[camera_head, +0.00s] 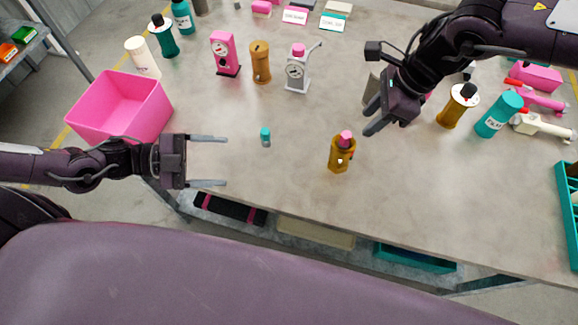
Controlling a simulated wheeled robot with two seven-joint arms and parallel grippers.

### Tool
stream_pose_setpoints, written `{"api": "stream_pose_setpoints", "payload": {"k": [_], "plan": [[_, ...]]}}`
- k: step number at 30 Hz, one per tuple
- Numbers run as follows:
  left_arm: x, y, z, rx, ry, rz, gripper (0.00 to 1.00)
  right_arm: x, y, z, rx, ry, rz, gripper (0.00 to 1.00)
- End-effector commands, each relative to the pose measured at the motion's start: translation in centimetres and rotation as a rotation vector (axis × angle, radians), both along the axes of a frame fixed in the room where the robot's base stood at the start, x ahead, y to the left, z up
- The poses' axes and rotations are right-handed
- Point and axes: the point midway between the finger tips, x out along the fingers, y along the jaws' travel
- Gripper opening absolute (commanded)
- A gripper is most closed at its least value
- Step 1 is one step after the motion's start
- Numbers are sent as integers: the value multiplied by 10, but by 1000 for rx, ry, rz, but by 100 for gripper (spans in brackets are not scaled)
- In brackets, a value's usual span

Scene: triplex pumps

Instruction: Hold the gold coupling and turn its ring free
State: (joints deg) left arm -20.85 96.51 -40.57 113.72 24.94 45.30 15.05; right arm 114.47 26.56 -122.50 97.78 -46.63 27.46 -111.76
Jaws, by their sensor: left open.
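A gold coupling (339,158) with a pink top stands upright on the table, right of centre near the front edge. Its ring cannot be made out clearly. My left gripper (226,161) is open and empty, with its fingers pointing right, well to the left of the coupling. My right gripper (369,119) is above and to the right of the coupling, apart from it. Its two fingertips look spread, with nothing visible between them.
A small teal-capped piece (265,138) stands between my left gripper and the coupling. A pink bin (120,108) is at the left. Pink (225,55) and grey (297,71) gauge devices and a gold cylinder (260,63) stand behind. Gold (457,106) and teal (498,116) bottles are at the right.

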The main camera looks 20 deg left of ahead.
Motion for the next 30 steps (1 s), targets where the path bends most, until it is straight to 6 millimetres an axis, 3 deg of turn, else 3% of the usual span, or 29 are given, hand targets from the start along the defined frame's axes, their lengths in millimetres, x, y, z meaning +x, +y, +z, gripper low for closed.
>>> {"api": "stream_pose_setpoints", "payload": {"k": [1,6,9,11,16,21,26,30], "plan": [[2,-17,12,5,-113,-21,71,0,0,0,0,0,0,36],[10,-64,58,55,-544,-62,71,0,0,0,0,0,0,36],[14,-83,81,102,-781,-48,71,0,0,0,0,0,0,36],[22,-86,85,160,-899,-5,71,0,0,0,0,0,0,36],[52,-73,57,437,-1117,160,71,0,0,0,0,0,0,36],[73,-73,20,749,-1252,239,71,0,0,0,0,0,0,36],[85,-89,-14,1034,-1335,214,71,0,0,0,0,0,0,36],[90,-117,-43,1256,-1392,110,71,0,0,0,0,0,0,36]]}}
